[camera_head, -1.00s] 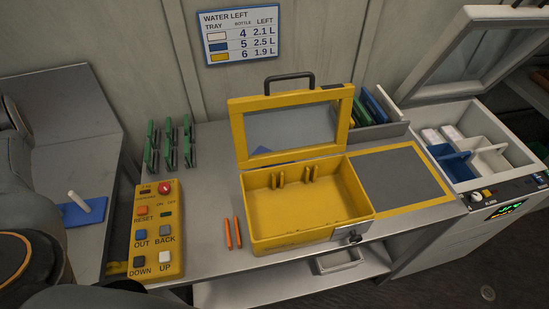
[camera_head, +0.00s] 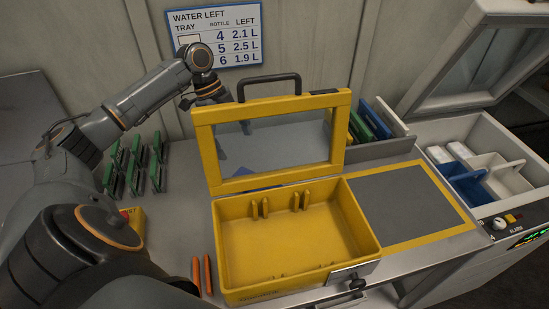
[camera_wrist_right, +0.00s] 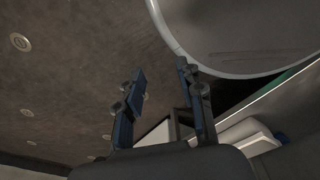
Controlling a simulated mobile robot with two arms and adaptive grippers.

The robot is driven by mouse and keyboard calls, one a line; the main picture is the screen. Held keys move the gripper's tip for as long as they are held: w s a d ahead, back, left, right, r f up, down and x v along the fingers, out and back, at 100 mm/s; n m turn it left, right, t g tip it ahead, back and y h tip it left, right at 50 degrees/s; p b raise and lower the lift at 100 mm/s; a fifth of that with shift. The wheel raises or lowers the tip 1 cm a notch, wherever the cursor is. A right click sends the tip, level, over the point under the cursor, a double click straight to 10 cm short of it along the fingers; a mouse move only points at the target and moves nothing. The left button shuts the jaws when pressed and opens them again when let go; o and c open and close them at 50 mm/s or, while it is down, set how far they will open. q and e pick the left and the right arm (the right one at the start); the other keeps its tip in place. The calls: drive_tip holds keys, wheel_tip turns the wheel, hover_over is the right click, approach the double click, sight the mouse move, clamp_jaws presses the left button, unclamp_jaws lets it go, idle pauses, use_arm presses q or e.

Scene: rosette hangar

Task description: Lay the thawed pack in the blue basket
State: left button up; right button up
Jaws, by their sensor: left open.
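The blue basket (camera_head: 468,185) sits inside the open white chest at the right, beside a white basket (camera_head: 505,174). Two small white packs (camera_head: 438,154) (camera_head: 460,149) lie at the back of the chest; I cannot tell which, if either, is thawed. My left gripper (camera_head: 222,100) is behind the raised lid of the yellow case, partly hidden by its frame, open, with nothing visible in it. My right gripper (camera_wrist_right: 160,70) shows in the right wrist view with its blue-padded fingers apart and nothing between them.
The open yellow case (camera_head: 295,235) stands mid-table, its clear lid (camera_head: 270,150) upright. A grey, yellow-bordered area (camera_head: 400,203) is bare. The chest's lid (camera_head: 480,60) is raised.

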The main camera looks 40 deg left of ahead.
use_arm(q)
drive_tip(key=x, duration=0.3)
drive_tip(key=p+x, duration=0.1)
drive_tip(key=x, duration=0.3)
drive_tip(key=shift+s+d, duration=0.15)
drive_tip(key=shift+s, duration=0.05)
drive_tip(key=shift+d+f, duration=0.1)
drive_tip(key=shift+f, duration=0.3)
drive_tip(key=shift+w+d+f+p, duration=0.15)
drive_tip(key=shift+d+f+p, duration=0.05)
drive_tip(key=shift+f+p, duration=0.25)
drive_tip(key=x, duration=0.1)
drive_tip(key=p+x, duration=0.1)
drive_tip(key=x, duration=0.1)
drive_tip(key=shift+w+f, duration=0.25)
drive_tip(key=shift+w, duration=0.1)
drive_tip(key=shift+d+f, duration=0.15)
drive_tip(key=shift+f, duration=0.3)
use_arm(e)
drive_tip(key=r, duration=0.1)
drive_tip(key=s+r, duration=0.1)
drive_tip(key=r, duration=0.1)
drive_tip(key=shift+s+d, duration=0.25)
drive_tip(key=shift+s, duration=0.15)
use_arm(q)
drive_tip(key=shift+c, duration=0.2)
drive_tip(key=c, duration=1.6)
use_arm(e)
drive_tip(key=shift+s, duration=0.1)
